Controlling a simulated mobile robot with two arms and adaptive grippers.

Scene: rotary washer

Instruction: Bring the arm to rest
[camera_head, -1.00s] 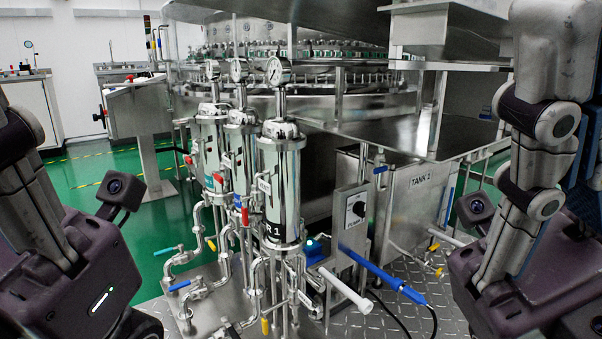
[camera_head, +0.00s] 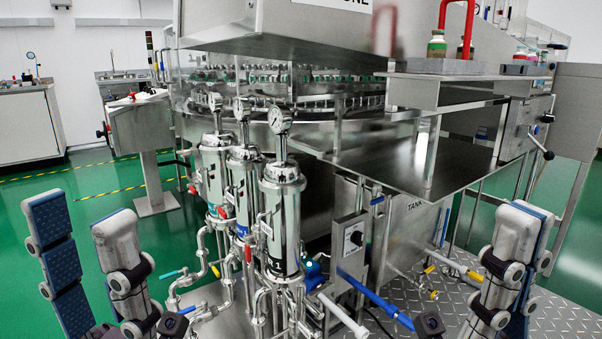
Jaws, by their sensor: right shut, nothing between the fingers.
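My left gripper (camera_head: 84,212) stands at the lower left, fingers pointing up. Its two fingers are clearly apart: one shows a blue ribbed pad, the other its grey back. Nothing is between them. My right gripper (camera_head: 522,212) stands at the lower right, fingers pointing up. Its fingers are together, one overlapping the other in the picture, with nothing held. Both gripper bodies are mostly cut off by the lower edge. Both grippers appear in front of the machine, with no visible contact.
Steel filter cylinders (camera_head: 283,228) with gauges and pipes stand in the middle. Behind is the rotary washer (camera_head: 270,100). A steel shelf (camera_head: 455,90) at upper right carries a green bottle (camera_head: 436,45). Green floor (camera_head: 95,180) is open at left.

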